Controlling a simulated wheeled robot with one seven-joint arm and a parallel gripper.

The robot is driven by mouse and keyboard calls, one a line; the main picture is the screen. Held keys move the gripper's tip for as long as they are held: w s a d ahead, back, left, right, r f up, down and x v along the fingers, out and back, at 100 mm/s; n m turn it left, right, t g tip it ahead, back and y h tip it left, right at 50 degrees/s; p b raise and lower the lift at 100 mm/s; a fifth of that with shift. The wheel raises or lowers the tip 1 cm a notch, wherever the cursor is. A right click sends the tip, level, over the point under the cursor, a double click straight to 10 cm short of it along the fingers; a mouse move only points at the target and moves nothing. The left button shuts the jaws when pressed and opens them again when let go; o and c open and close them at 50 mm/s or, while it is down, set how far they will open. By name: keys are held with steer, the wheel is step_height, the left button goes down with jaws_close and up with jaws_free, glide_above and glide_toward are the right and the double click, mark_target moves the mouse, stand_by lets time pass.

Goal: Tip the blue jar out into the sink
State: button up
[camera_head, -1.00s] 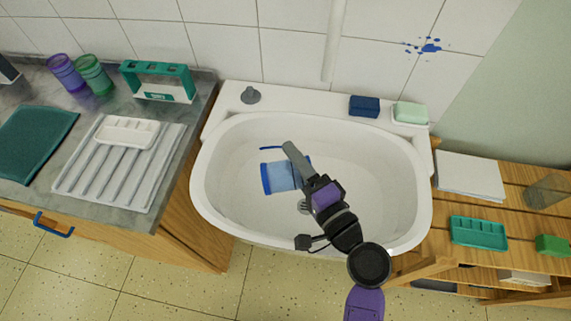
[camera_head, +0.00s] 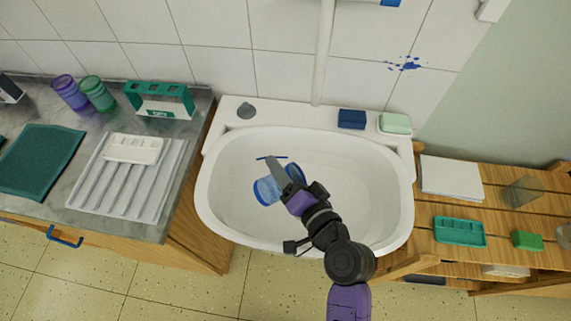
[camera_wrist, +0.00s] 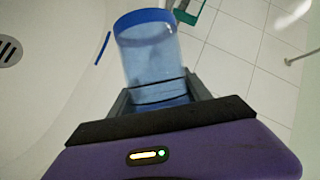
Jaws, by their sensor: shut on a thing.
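The blue jar (camera_head: 264,191) is see-through with a darker blue rim. My gripper (camera_head: 281,179) is shut on it and holds it on its side over the left part of the white sink (camera_head: 375,180). The jar's rimmed end points left and down in the head view. In the wrist view the jar (camera_wrist: 150,55) sits between the fingers of my gripper (camera_wrist: 160,97), its rim away from the palm. I cannot tell if anything is in it. A thin blue stick (camera_head: 271,157) shows beside the jar. The drain (camera_wrist: 9,50) shows in the wrist view.
A dark blue sponge (camera_head: 352,119), a green soap bar (camera_head: 395,123) and a grey knob (camera_head: 246,110) are on the sink's back ledge. A ribbed drainer (camera_head: 115,190) and purple and green cups are on the left counter. A wooden shelf (camera_head: 505,210) stands at right.

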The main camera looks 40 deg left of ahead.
steer(key=shift+s+r+n+h+p, duration=0.1)
steer(key=shift+r+n+h+p, duration=0.4)
steer(key=shift+n+p, duration=0.55)
steer(key=shift+r+n+t+h+p, duration=0.25)
steer(key=shift+n+t+h+p, duration=0.3)
steer(key=shift+n+p, duration=0.6)
steer(key=n+t+h+p, duration=0.1)
steer(key=w+f+n+t+p, duration=0.1)
steer(key=n, duration=0.1)
steer(key=shift+d+f+h, duration=0.1)
steer(key=shift+d+h, duration=0.25)
